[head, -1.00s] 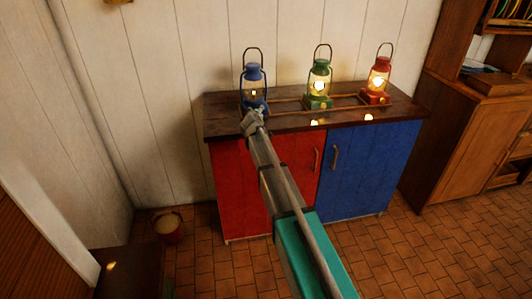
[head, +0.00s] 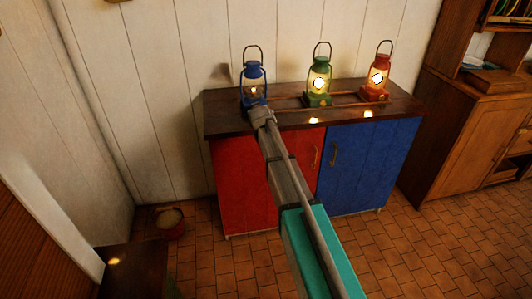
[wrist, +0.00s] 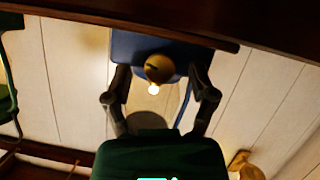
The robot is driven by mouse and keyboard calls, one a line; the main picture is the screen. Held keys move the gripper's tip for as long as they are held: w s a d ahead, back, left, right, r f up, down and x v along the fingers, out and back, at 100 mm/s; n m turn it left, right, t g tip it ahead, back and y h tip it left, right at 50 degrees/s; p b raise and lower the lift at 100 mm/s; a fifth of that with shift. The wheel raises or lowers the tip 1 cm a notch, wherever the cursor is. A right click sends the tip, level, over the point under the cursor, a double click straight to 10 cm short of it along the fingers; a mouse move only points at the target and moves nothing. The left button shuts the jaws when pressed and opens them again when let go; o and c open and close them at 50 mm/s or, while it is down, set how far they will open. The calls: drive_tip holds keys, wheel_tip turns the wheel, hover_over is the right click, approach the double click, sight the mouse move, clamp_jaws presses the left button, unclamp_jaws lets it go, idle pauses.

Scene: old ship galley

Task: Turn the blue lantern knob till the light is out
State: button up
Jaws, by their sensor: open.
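The blue lantern (head: 253,85) stands upright at the left end of the dark cabinet top, with a small, dim glow in its glass. The wrist view shows its blue base (wrist: 130,48) upside down, with a round brass knob (wrist: 158,67) and a small bright flame beside it. My gripper (wrist: 159,82) is open, with one finger on each side of the knob. I cannot tell whether either finger touches it. In the head view my gripper (head: 262,116) is just in front of the lantern's base and hides the knob.
A lit green lantern (head: 319,80) and a lit red lantern (head: 377,75) stand to the right on the cabinet top (head: 225,122). A thin rail (head: 340,106) runs along the top. A wooden cupboard (head: 470,125) stands at right. A bucket (head: 168,222) is on the floor.

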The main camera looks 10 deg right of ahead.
drive_tip(key=shift+d+m+y, duration=0.15)
drive_tip(key=shift+m+y, duration=0.55)
drive_tip(key=shift+m, duration=0.3)
drive_tip(key=shift+d+m+y, duration=0.1)
drive_tip(key=shift+m+y, duration=0.6)
drive_tip(key=shift+m, duration=0.3)
drive_tip(key=shift+d+f+m+t+y+b, duration=0.15)
drive_tip(key=shift+m+y+b, duration=0.55)
drive_tip(key=shift+m, duration=0.45)
drive_tip(key=shift+r+m+t+y+b, duration=0.15)
drive_tip(key=shift+m+y+b, duration=0.35)
drive_tip(key=shift+m+y, duration=0.5)
drive_tip(key=a+p+v, duration=0.1)
drive_tip(key=p+v, duration=0.3)
drive_tip(key=v, duration=1)
drive_tip(key=s+a+n+g+p, duration=0.3)
drive_tip(key=s+g+p, duration=0.2)
drive_tip(key=s, duration=0.5)
drive_tip(key=s+a+n+g+h+p, duration=0.1)
drive_tip(key=s+a+n+g+p, duration=0.2)
drive_tip(key=s+p, duration=0.3)
drive_tip(key=shift+s+a+g, duration=0.5)
drive_tip(key=shift+s+g, duration=0.4)
drive_tip(key=shift+s, duration=1.1)
drive_tip(key=shift+w+f, duration=0.1)
drive_tip(key=shift+f, duration=0.05)
